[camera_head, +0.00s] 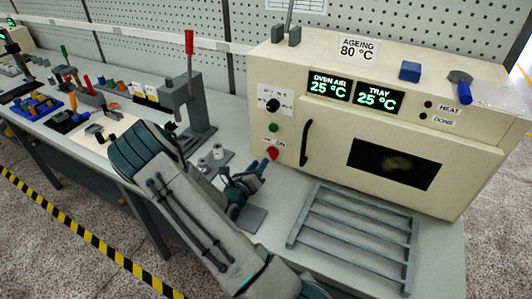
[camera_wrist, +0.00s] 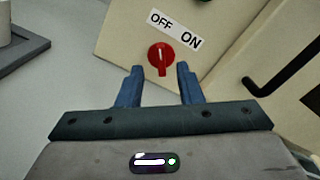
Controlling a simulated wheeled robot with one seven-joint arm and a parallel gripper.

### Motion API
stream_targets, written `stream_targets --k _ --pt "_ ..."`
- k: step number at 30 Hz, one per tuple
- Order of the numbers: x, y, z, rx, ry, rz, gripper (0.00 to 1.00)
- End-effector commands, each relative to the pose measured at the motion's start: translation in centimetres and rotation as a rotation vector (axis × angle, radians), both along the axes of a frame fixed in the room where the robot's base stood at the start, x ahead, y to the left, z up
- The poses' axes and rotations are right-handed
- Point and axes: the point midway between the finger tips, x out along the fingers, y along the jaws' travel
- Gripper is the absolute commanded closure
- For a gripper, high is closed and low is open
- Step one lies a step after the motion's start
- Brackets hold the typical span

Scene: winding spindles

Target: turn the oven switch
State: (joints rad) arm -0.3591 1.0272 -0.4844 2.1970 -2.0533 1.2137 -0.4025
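The oven switch is a red knob (camera_head: 273,154) low on the left of the cream oven's (camera_head: 330,125) front. In the wrist view the knob (camera_wrist: 161,58) sits below a white OFF / ON label (camera_wrist: 176,29). Its ridge and white mark stand about upright in that picture; I cannot tell surely which word it marks. My gripper (camera_head: 267,163) is just in front of the knob.
A dial (camera_head: 272,105) and green button (camera_head: 273,128) sit above the switch. A black door handle (camera_head: 306,143) is to its right. Displays (camera_head: 353,92) read 25 °C. A metal rack (camera_head: 356,236) lies before the oven. A grey press (camera_head: 190,105) stands left.

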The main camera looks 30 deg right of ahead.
Motion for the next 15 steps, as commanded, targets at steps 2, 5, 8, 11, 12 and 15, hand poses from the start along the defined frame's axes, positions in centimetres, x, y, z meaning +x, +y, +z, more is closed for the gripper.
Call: stream_targets --k 2,5,8,11,12,15 --pt "0.8 -1.6 0.3 -0.002 -0.001 -0.003 0.67" --pt "1.6 -3.0 0.2 -0.001 0.001 -0.002 0.67" --pt "2.3 -4.1 0.2 0.0 -0.001 -0.002 0.67" --pt "2.8 -4.7 0.1 0.0 0.0 0.0 0.67" --pt "2.9 -4.9 0.1 0.0 0.0 0.0 0.67" --pt "3.0 -5.1 0.0 0.0 0.001 -0.001 0.67"
